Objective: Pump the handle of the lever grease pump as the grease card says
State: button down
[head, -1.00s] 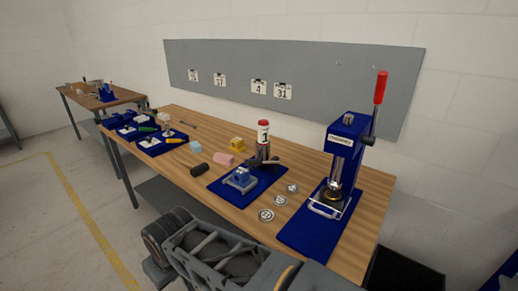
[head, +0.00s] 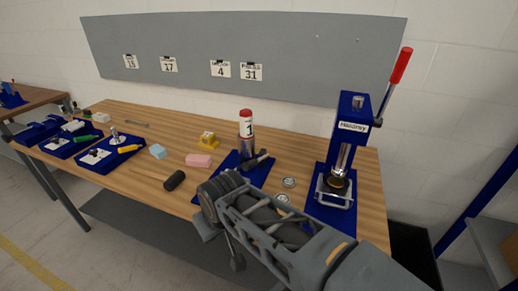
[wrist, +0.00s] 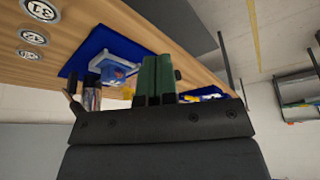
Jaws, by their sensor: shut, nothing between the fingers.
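The lever grease pump appears to be the upright metal cylinder (head: 247,140) with a red cap and a white band marked 1, standing on a blue base at mid-bench. A dark handle (head: 263,158) sticks out low on its right. In the wrist view it shows partly, at the left of my fingers (wrist: 91,96). My gripper's green fingers (wrist: 157,78) are shut together and empty, apart from the pump. In the head view my arm hides the front of the blue base. Cards hang on the grey board; one reads 4 (head: 221,69), its small heading unclear.
A blue press (head: 348,125) with a raised red-ended lever (head: 401,65) stands at right. Metal discs (head: 288,182) lie between it and the pump. A pink block (head: 199,160), a yellow block (head: 208,139) and a black cylinder (head: 174,180) lie left. Another card reads 31 (head: 250,71).

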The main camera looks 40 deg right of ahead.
jog(key=shift+s+a, duration=0.1)
notch_tip(320, 180, up, 17)
jog(key=n+g+y+p, duration=0.3)
jog(key=n+p, duration=0.2)
jog(key=n, duration=0.2)
send_over(252, 161)
jog(key=w+d, duration=0.1)
jog(key=d, duration=0.3)
jog(key=shift+f, duration=0.15)
jog(key=x, duration=0.4)
jog(key=s+p+x, duration=0.1)
jog(key=x, duration=0.7)
jog(key=shift+s+a+f, duration=0.15)
jog(key=shift+s, duration=0.05)
jog(key=shift+s+a+f, duration=0.15)
jog(key=shift+s+f, duration=0.1)
jog(key=shift+f, duration=0.4)
